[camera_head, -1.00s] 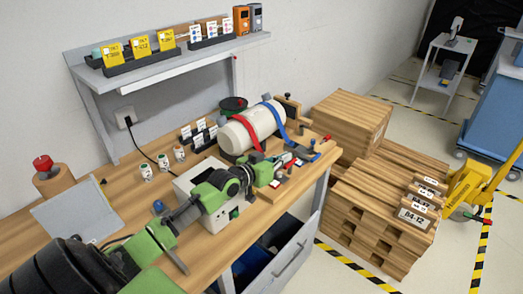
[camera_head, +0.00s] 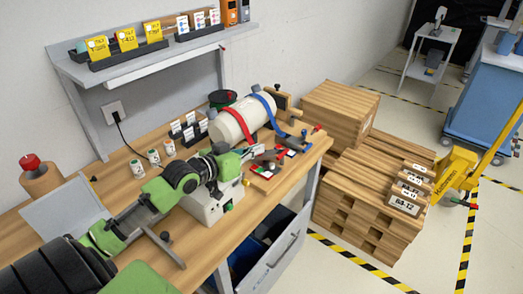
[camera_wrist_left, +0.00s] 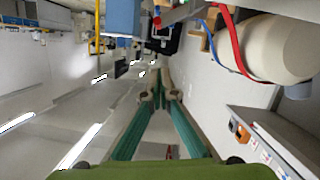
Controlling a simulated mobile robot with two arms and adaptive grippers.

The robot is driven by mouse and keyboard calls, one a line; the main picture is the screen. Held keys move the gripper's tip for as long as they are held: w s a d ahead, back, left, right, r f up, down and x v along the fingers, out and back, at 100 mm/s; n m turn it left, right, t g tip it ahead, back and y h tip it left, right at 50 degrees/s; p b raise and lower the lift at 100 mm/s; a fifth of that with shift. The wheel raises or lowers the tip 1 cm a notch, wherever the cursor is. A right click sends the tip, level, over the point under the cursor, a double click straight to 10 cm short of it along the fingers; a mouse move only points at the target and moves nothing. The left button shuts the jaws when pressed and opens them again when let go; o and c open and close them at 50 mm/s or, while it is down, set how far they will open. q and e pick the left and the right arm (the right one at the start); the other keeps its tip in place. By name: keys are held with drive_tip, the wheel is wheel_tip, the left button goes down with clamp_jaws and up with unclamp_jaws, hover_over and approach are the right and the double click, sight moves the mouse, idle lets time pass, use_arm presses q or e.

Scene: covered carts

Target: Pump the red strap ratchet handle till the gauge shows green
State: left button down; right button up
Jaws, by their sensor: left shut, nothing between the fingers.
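A cream cylinder (camera_head: 228,124) lies on a wooden board on the bench, with a red strap (camera_head: 241,122) and a blue strap (camera_head: 265,104) over it. Both straps also show in the wrist view, red (camera_wrist_left: 235,48) and blue (camera_wrist_left: 211,48). The red strap's ratchet (camera_head: 277,161) is at its front end, partly crowded by my gripper. My left gripper (camera_head: 262,149) is just left of that ratchet. In the wrist view my left gripper (camera_wrist_left: 160,95) has its fingertips together with nothing between them. The gauge reading is too small to tell. My right gripper is not visible.
A pale box (camera_head: 210,207) stands under my left wrist. Small bottles (camera_head: 153,157) and a card rack (camera_head: 188,133) sit behind the arm. An open drawer (camera_head: 275,262) juts out below the bench. Stacked pallets (camera_head: 370,200) stand to the right.

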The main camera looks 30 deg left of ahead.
sight(284, 151)
use_arm(q)
drive_tip(key=w+d+r+m+g+h, duration=0.1)
drive_tip(key=w+d+r+g+h, duration=0.15)
drive_tip(key=w, duration=0.25)
drive_tip(key=shift+s+a+r+n+g+y, duration=0.6)
drive_tip(key=shift+a+r+g, duration=0.5)
drive_tip(key=shift+a+g, duration=0.95)
drive_tip(key=shift+t, duration=0.4)
drive_tip(key=x, duration=0.2)
drive_tip(key=p+x, duration=0.1)
drive_tip(key=x, duration=0.2)
drive_tip(key=p+x, duration=0.1)
drive_tip(key=x, duration=0.1)
drive_tip(key=shift+w+a+f, duration=0.2)
drive_tip(key=shift+w+f, duration=0.15)
drive_tip(key=f+p, duration=0.1)
drive_tip(key=f, duration=0.1)
drive_tip(key=d+f+p, duration=0.1)
drive_tip(key=f, duration=0.1)
drive_tip(key=shift+w+d+f, duration=0.1)
drive_tip(key=shift+d+f, duration=0.1)
drive_tip(key=shift+f, duration=0.1)
drive_tip(key=shift+w+f, duration=0.1)
